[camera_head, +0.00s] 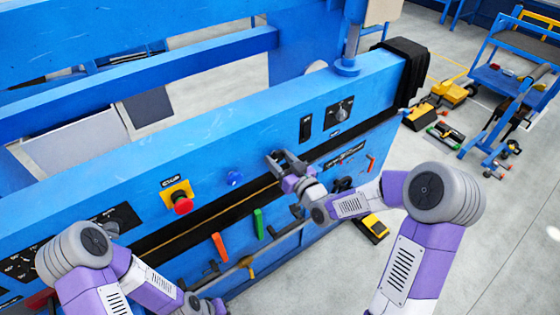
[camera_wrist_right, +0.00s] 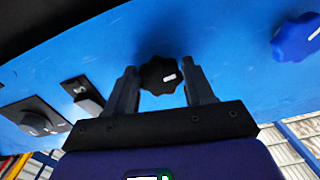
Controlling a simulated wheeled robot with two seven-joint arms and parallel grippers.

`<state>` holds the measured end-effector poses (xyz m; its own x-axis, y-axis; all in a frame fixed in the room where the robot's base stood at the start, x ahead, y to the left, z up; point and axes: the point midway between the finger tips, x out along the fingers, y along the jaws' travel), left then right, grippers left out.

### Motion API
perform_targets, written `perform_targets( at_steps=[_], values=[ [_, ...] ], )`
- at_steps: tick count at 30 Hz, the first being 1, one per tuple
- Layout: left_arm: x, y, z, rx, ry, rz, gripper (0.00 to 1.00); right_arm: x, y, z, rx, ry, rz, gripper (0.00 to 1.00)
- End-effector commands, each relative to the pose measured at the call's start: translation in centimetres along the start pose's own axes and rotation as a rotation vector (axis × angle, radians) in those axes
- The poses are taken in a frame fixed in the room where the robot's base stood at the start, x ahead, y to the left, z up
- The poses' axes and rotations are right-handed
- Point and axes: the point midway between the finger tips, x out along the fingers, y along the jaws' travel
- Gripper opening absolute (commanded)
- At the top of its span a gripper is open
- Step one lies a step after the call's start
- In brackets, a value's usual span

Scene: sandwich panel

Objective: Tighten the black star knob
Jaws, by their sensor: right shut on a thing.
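The black star knob (camera_wrist_right: 158,76) sits on the blue panel (camera_wrist_right: 225,40), with a white mark on its face. In the right wrist view it lies between the two fingers of my right gripper. In the head view my right gripper (camera_head: 281,158) is at the panel front, shut on the knob, which the fingers largely hide. My left arm shows at the lower left, but its gripper is out of view.
A blue star knob (camera_head: 235,178) and a red stop button (camera_head: 182,204) are left of my right gripper. A black rotary switch (camera_head: 338,112) is to its right. Green (camera_head: 258,223) and orange (camera_head: 219,246) handles hang below. A blue cart (camera_head: 508,80) stands far right.

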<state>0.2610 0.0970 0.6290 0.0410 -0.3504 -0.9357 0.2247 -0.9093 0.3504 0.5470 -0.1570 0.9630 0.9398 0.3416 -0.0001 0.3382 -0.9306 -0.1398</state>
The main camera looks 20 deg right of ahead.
Motion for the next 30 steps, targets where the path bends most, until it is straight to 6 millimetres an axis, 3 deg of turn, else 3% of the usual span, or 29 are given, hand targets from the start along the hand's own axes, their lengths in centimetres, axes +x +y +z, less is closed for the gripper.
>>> perform_targets(
  at_steps=[14, 30],
  values=[
    [1.2, -0.5, -0.1, 0.0, 0.0, 0.0, 0.0, 0.0, 0.0, 0.1, 0.435, 0.0, 0.002, 0.22],
    [0.8, -0.3, 0.0, 0.0, 0.0, 0.0, 0.0, 0.0, -0.2, -0.1, 0.949, -0.002, 0.002, 0.22]
  ],
)
